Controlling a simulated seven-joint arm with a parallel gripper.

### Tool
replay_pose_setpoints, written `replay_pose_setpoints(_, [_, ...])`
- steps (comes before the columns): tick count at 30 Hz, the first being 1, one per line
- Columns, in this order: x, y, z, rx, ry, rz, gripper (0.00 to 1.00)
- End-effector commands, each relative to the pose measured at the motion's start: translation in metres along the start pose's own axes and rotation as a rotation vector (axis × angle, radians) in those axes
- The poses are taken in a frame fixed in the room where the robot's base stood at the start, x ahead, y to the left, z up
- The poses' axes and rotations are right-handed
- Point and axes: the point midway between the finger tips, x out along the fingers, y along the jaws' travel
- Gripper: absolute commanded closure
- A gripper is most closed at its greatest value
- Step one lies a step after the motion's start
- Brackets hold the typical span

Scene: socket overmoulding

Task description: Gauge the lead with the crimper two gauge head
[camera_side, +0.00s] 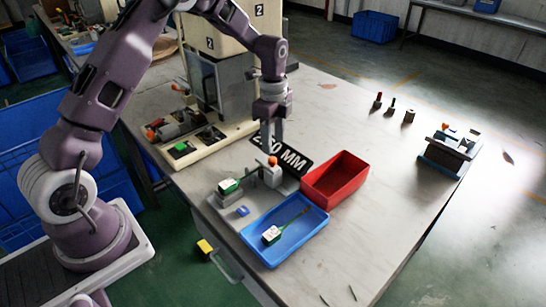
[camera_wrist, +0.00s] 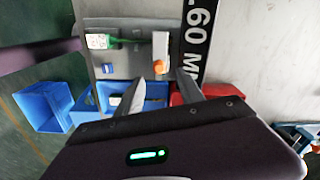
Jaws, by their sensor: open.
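The gauge head is a small pale block (camera_side: 270,177) with an orange knob (camera_side: 272,161), standing on a grey plate (camera_side: 230,218). In the wrist view the orange knob (camera_wrist: 158,66) lies just beyond my fingertips, between them. A lead with a white and green connector (camera_side: 229,186) sits on the grey plate; the connector (camera_wrist: 97,41) has a green wire running toward the block. My gripper (camera_side: 272,147) points down, close above the knob, open and empty. Whether a finger touches the knob cannot be told. Crimper two (camera_side: 215,75), marked 2, stands behind.
A black "60 MM" sign (camera_side: 285,157) is right behind the block. A blue tray (camera_side: 262,252) holds another connector with a lead (camera_side: 272,234). A red bin (camera_side: 340,176) looks empty. A device with an orange knob (camera_side: 449,152) stands at right.

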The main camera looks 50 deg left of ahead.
Motion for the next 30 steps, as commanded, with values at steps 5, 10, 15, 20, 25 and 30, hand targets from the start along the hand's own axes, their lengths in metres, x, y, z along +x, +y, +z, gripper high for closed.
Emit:
replay_pose_setpoints(5, [0.034,0.001,-0.001,0.001,0.000,0.004,0.55])
replay_pose_setpoints(10, [0.059,0.002,0.000,0.001,-0.001,0.003,0.55])
replay_pose_setpoints(15, [0.065,0.001,0.000,-0.001,0.000,0.000,0.55])
replay_pose_setpoints(20, [0.065,0.001,0.000,-0.001,0.000,0.000,0.59])
replay_pose_setpoints(25, [0.064,0.001,0.000,-0.002,0.000,0.000,0.93])
replay_pose_setpoints(30, [0.064,0.001,0.000,-0.002,0.000,0.000,1.00])
